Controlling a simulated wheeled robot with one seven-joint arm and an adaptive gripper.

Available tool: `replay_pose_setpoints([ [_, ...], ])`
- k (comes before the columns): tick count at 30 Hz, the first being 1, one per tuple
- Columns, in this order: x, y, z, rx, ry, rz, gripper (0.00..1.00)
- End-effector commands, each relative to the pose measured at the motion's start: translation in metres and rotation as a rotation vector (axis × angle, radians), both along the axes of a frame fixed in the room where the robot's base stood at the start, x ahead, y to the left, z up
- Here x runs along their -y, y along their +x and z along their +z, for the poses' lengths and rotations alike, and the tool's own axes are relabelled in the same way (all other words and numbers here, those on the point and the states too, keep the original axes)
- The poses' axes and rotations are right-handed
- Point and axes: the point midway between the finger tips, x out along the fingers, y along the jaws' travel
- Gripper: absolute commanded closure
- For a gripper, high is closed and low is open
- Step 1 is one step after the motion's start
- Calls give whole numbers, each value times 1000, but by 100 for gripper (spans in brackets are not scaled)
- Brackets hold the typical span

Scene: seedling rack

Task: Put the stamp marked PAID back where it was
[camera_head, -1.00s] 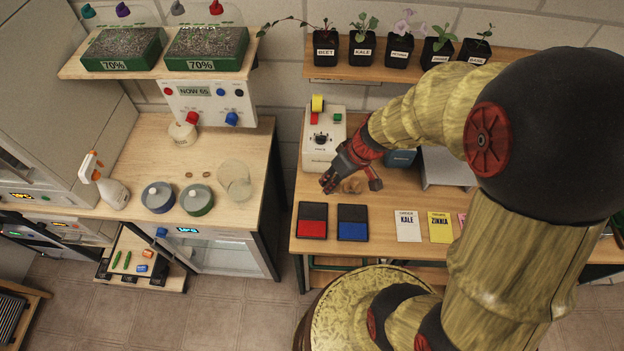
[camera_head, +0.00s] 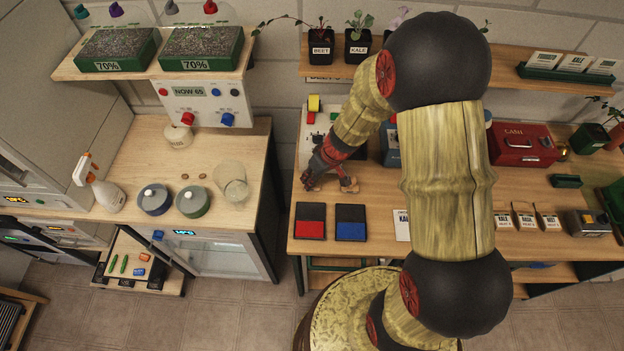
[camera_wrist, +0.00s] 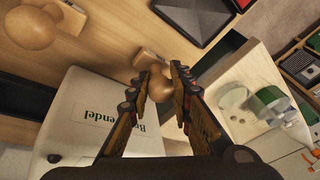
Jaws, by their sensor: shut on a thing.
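My gripper (camera_head: 310,180) is low over the right bench, in front of the cream machine and behind the ink pads. In the wrist view, my gripper (camera_wrist: 161,90) is shut on the round wooden knob of a stamp (camera_wrist: 160,86). The stamp's far end points away from me, close to the bench top, and I cannot tell whether it touches. Its marking does not show. Another wooden stamp (camera_wrist: 36,28) stands apart on the bench at the upper left of the wrist view. A wooden piece (camera_head: 348,184) also shows just right of my gripper in the head view.
A red ink pad (camera_head: 311,222) and a blue ink pad (camera_head: 351,223) lie at the bench's front edge. The cream machine (camera_wrist: 90,115) is close beside my gripper. A gap separates this bench from the left counter (camera_head: 240,140). A red cash box (camera_head: 520,145) stands farther right.

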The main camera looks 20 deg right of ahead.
Motion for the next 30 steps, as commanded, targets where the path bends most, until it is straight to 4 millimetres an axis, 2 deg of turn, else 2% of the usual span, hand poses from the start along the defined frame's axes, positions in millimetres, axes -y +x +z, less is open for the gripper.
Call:
replay_pose_setpoints([
  [12,0,0,-4,0,0,1,96],
  [13,0,0,-3,0,1,1,78],
  [15,0,0,-3,0,0,1,74],
  [22,0,0,-2,0,0,1,61],
  [30,0,0,-2,0,1,1,61],
])
